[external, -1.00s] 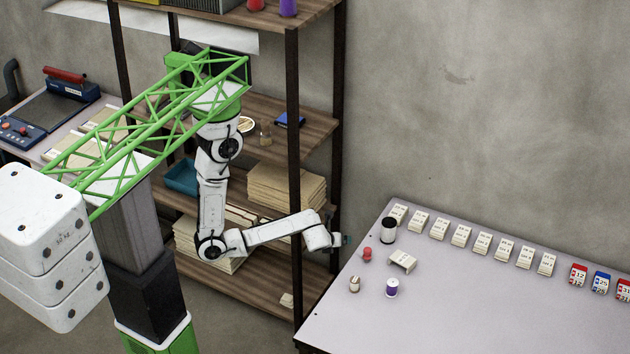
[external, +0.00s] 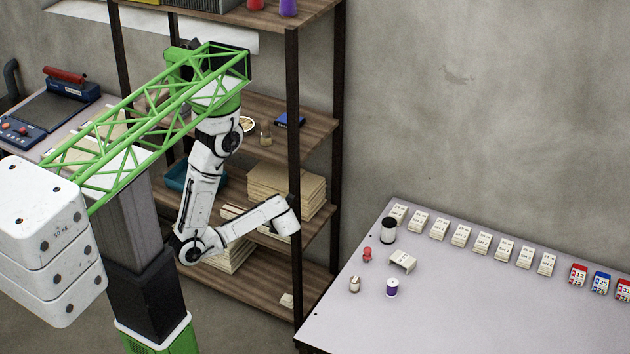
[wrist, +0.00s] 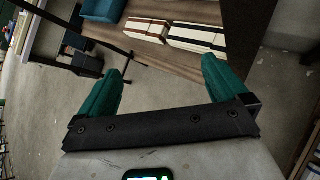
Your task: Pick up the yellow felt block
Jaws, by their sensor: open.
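I make out no yellow felt block for certain in either view. My gripper (wrist: 162,65) shows in the wrist view with its two teal fingers spread wide and nothing between them. In the external view its fingers cannot be made out; my wrist ends beside the shelf's dark front post, left of the table. A small cream piece (external: 287,300) lies on the bottom shelf near that post; its kind is unclear.
The shelf rack (external: 292,120) holds cream stacks (external: 285,188), also in the wrist view (wrist: 195,33), and a teal bin (wrist: 103,9). The grey table (external: 470,315) carries a dark-and-white cup (external: 388,231), a purple spool (external: 392,288) and several calendar blocks (external: 482,243). Its front is clear.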

